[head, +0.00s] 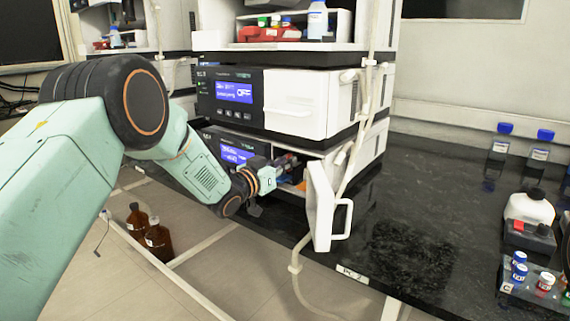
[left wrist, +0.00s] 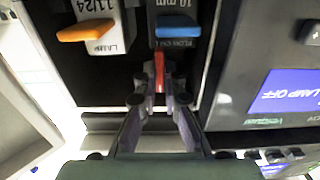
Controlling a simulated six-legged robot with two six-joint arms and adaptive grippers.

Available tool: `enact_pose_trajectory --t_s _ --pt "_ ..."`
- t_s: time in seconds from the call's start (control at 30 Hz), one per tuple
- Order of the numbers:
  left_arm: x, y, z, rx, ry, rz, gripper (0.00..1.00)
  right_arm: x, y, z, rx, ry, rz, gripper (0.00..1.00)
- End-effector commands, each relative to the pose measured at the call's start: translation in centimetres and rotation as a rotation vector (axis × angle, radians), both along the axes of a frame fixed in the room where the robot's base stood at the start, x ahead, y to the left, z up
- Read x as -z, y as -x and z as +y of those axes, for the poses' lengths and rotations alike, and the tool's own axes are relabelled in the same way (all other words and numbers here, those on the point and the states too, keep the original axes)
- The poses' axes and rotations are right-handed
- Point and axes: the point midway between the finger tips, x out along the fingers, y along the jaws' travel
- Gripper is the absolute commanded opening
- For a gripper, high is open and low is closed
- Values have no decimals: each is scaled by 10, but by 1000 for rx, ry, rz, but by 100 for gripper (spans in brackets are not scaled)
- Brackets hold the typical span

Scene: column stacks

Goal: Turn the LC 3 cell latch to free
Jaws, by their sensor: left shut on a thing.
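The red cell latch (left wrist: 159,72) shows in the left wrist view as a narrow red lever. It stands below the flow cell cartridge (left wrist: 178,14) with its blue handle (left wrist: 178,32). My left gripper (left wrist: 156,98) is shut on the latch, its fingertips on either side of it. In the head view my left gripper (head: 280,175) reaches into the open front of the lower detector module (head: 232,150), and the latch is hidden there. The module's white door (head: 320,205) hangs open to the right. My right gripper is not in view.
A lamp cartridge (left wrist: 97,28) with an orange handle sits beside the flow cell. A second module (head: 235,95) is stacked above. A pale tube (head: 345,165) runs down near the open door. Bottles and vials stand at the right of the black bench (head: 420,210), whose middle is clear.

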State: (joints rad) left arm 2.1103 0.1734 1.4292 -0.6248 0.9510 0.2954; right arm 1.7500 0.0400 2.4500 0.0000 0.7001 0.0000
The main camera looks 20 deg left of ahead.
Motion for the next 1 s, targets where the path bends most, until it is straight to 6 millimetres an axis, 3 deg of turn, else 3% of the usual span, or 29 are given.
enact_pose_trajectory --t_s 0.57,1.0 --pt "1 1 0 -1 -74 -24 0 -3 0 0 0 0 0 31" --pt "2 1 -1 -1 -424 -149 0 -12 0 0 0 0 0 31"
